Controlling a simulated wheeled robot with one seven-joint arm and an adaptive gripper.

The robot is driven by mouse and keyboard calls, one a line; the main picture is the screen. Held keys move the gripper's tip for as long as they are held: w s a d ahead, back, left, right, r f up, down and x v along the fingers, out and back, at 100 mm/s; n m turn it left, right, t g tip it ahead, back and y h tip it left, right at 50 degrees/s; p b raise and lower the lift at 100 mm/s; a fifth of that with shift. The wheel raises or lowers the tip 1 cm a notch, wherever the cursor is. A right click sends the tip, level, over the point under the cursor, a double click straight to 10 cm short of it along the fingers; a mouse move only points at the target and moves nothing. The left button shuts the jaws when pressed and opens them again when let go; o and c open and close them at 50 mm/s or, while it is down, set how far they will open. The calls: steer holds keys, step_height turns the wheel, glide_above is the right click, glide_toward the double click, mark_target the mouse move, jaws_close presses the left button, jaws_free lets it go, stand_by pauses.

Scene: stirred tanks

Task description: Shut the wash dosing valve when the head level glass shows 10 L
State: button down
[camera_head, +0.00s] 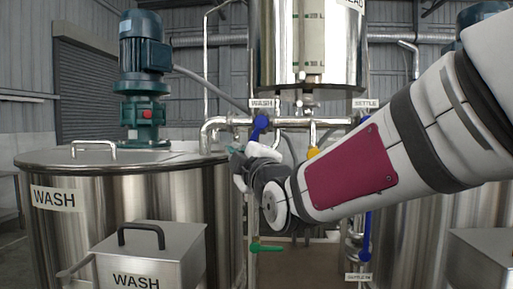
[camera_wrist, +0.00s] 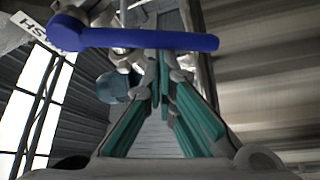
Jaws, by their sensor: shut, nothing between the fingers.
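The wash dosing valve's blue handle (camera_head: 260,127) sits on the pipe under the WASH label, left of centre. In the wrist view the blue handle (camera_wrist: 140,39) lies across the top of the picture, just beyond my fingertips. My gripper (camera_head: 238,162) is just below and left of it, shut and empty; its teal-padded fingers (camera_wrist: 162,72) come together in the wrist view. I cannot tell whether they touch the handle. The head level glass (camera_head: 309,40) is a pale strip on the front of the steel head tank (camera_head: 272,45). Its marks and level are too small to read.
A WASH tank (camera_head: 120,190) with a green motor (camera_head: 143,60) stands left, a WASH box (camera_head: 155,262) before it. A green handle (camera_head: 266,248) is below my gripper. Pipes crowd the middle.

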steer(key=shift+d+f+n+g+h, duration=0.2)
steer(key=shift+d+f+n+g, duration=0.15)
steer(key=shift+d+n+g, duration=0.55)
steer(key=shift+d+f+n+g+h, duration=0.25)
steer(key=shift+d+n, duration=0.3)
steer(key=shift+n, duration=0.75)
steer(key=shift+f, duration=0.1)
